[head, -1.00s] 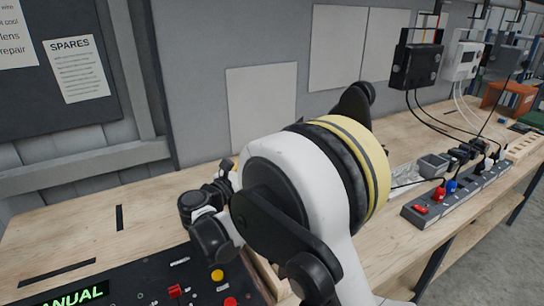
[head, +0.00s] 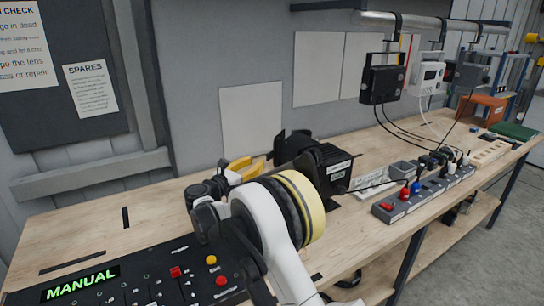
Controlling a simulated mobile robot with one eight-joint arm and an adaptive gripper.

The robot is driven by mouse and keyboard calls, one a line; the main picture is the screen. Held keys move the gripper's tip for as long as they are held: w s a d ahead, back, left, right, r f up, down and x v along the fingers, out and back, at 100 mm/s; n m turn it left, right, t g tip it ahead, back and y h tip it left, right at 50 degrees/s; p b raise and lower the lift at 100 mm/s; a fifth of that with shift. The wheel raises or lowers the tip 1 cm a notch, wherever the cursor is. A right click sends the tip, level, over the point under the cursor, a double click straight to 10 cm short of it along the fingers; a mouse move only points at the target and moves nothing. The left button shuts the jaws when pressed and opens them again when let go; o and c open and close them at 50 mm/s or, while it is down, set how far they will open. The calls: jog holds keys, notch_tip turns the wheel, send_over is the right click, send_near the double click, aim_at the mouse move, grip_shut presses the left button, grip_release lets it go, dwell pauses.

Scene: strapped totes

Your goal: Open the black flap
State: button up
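A black lamp-like housing (head: 334,172) with small white labels stands on the bench, partly behind my arm. A black flap (head: 294,146) stands up at its left side, tilted. Its lower part is hidden. A yellow-and-black piece (head: 244,167) shows just left of the flap; I cannot tell what it belongs to.
A black control panel (head: 130,278) reading MANUAL lies at the front left. A power strip (head: 428,192) with plugs lies to the right. Black and white boxes (head: 382,82) hang from a rail with trailing cables. The bench's left part (head: 90,225) is mostly clear.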

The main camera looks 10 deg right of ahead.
aim_at(269, 153)
jog(key=x, duration=0.3)
jog(key=b+x, duration=0.1)
jog(key=x, duration=0.2)
jog(key=b+x, duration=0.1)
jog(key=x, duration=0.2)
jog(key=shift+w+f, duration=0.3)
jog(key=shift+w+d+r, duration=0.1)
jog(key=shift+w+d, duration=0.15)
jog(key=shift+d, duration=0.05)
jog(key=shift+c, duration=0.4)
grip_shut()
